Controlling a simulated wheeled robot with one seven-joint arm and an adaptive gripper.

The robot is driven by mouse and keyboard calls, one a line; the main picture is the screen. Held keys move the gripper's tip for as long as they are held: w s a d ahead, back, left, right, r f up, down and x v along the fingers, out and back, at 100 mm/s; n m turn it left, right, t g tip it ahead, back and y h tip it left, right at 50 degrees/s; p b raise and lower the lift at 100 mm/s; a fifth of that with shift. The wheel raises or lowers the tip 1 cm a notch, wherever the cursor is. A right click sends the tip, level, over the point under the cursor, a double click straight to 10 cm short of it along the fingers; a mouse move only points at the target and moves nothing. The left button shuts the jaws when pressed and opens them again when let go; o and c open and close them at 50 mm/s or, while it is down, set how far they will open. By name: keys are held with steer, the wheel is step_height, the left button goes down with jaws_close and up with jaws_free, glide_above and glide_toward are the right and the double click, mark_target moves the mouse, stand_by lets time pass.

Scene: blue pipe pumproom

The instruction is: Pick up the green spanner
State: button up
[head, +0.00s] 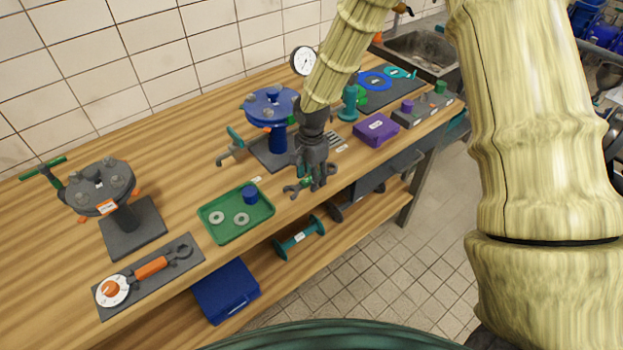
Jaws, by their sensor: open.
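My gripper (306,186) is open and points down near the front edge of the wooden bench, right of the green tray. A small green piece (307,181) shows between and behind its fingers. It may be part of the green spanner, but the fingers hide most of it and I cannot tell its shape or whether they touch it. A spanner with an orange handle (151,267) lies on a grey mat at the front left. A teal tool (399,72) lies on the dark mat at the back right.
The green tray (208,226) holds two washers and a blue cup. A blue flanged valve (270,105) stands close behind my gripper; a grey one (100,187) stands at left. A purple box (376,130) is to the right. A shelf below holds a blue case (226,290).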

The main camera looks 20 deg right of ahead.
jaws_close()
steer(key=shift+r, duration=0.1)
